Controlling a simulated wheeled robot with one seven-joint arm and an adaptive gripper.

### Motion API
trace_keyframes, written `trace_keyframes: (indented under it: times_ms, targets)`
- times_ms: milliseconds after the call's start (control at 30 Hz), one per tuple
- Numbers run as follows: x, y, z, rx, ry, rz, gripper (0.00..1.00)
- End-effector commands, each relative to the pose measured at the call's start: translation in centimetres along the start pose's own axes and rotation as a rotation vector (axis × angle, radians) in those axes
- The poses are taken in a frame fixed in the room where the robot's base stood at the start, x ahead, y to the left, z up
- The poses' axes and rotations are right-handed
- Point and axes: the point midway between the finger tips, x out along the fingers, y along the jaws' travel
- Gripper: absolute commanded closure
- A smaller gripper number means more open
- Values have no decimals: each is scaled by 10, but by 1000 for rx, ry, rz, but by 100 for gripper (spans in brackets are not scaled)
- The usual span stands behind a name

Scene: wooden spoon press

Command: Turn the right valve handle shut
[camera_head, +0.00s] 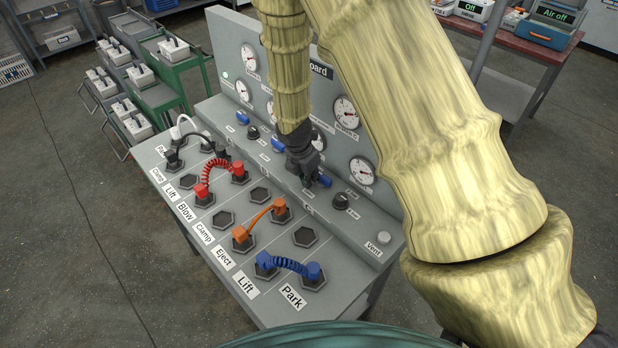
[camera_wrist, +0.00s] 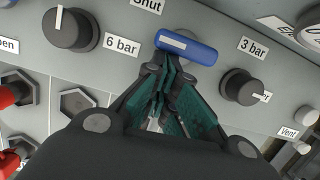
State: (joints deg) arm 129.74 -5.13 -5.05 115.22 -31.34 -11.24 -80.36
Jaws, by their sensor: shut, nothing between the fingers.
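The right valve handle (camera_head: 325,181) is a blue bar on the sloping ledge of the grey board. In the wrist view the blue handle (camera_wrist: 200,51) lies nearly crosswise, tilted slightly down to the right, with a white stripe on its left part. A "Shut" label (camera_wrist: 148,4) is above its left end. My gripper (camera_head: 309,181) is shut and empty, right at the handle. In the wrist view my gripper (camera_wrist: 170,65) has its fingertips just below the handle and overlapping its lower edge; I cannot tell if they touch. The fingers hide part of the handle's base.
Black knobs (camera_wrist: 70,28) (camera_wrist: 241,87) flank the handle. A white Vent button (camera_head: 384,237) is to the right. Gauges (camera_head: 361,170) stand behind. Red, orange (camera_head: 260,222) and blue hoses (camera_head: 288,265) join sockets in front. Another blue handle (camera_head: 278,145) is further left.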

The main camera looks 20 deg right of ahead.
Motion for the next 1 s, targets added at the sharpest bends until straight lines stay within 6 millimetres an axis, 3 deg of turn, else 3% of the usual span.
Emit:
trace_keyframes:
  times_ms: [600, 767, 933, 1000]
  targets:
    - [-1, 2, 7, 81, -7, -20, 100]
    - [-5, 4, -6, 78, -6, -20, 100]
    - [-12, 9, -36, 73, -5, -20, 100]
    - [-18, 10, -35, 79, -3, -17, 100]
